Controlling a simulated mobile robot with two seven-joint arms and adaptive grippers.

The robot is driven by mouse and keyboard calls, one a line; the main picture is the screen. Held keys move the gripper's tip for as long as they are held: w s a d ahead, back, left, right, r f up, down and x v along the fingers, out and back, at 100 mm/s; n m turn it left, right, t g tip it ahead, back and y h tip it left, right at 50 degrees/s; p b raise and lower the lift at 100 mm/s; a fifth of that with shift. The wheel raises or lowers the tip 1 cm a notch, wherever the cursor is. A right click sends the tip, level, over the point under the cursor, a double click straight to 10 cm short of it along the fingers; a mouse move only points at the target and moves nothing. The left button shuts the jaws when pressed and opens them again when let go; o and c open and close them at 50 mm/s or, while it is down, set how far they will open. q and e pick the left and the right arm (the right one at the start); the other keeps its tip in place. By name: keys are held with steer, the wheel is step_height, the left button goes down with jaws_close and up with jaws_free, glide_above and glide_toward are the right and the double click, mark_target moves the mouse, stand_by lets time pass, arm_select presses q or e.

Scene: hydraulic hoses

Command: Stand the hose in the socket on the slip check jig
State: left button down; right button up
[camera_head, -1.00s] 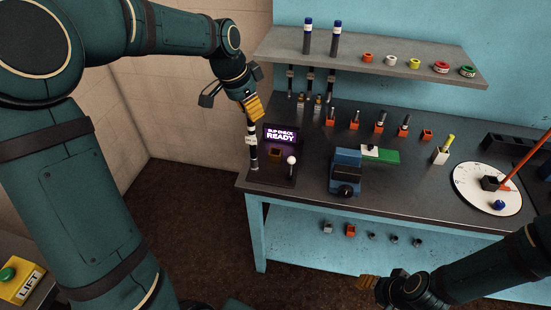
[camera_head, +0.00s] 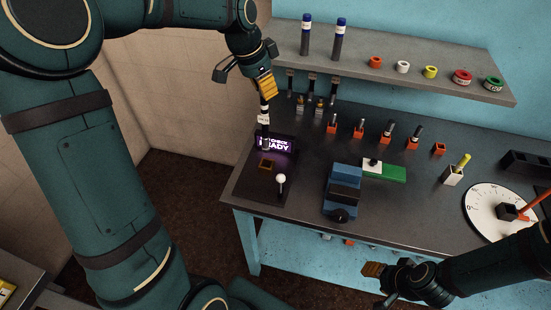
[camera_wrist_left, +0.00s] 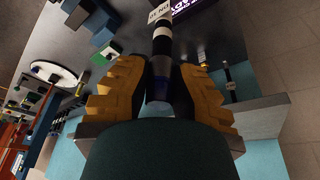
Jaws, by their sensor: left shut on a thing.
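My left gripper (camera_head: 267,88) is shut on a dark hose (camera_head: 264,120) with a white printed label band, and it hangs roughly upright. In the left wrist view the hose (camera_wrist_left: 162,45) runs between the ribbed yellow fingers (camera_wrist_left: 160,82), with a blue band near its close end. The slip check jig (camera_head: 248,185) is at the bench's left end, with a lit purple screen (camera_head: 276,144), a white-knobbed lever (camera_head: 281,179) and a small square brown socket (camera_head: 267,164). The hose's lower end overlaps the screen's left part, just above the socket, apparently apart from it. My right gripper (camera_head: 372,270) is low in front of the bench; its opening is unclear.
A blue vise-like device (camera_head: 343,190) and a green block (camera_head: 385,170) stand right of the jig. Several orange holders line the bench behind. A shelf (camera_head: 390,72) above carries two blue-capped hoses and coloured rings. A white dial (camera_head: 485,205) lies at right.

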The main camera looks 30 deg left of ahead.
mark_target(266, 117)
arm_select(q)
steer(key=shift+w, duration=0.25)
step_height(266, 117, down, 10)
steer(key=shift+s+r+b, duration=0.1)
steer(key=shift+r+b, duration=0.05)
steer(key=shift+b, duration=0.15)
arm_select(e)
steer(key=shift+w+f, duration=0.15)
steer(key=shift+f, duration=0.1)
arm_select(q)
steer(key=c, duration=1)
jaws_free()
steer(key=shift+o, duration=0.2)
steer(key=v, duration=1.2)
steer(key=shift+s+p, duration=0.15)
steer(key=shift+p, duration=0.2)
arm_select(e)
steer(key=shift+r, duration=0.4)
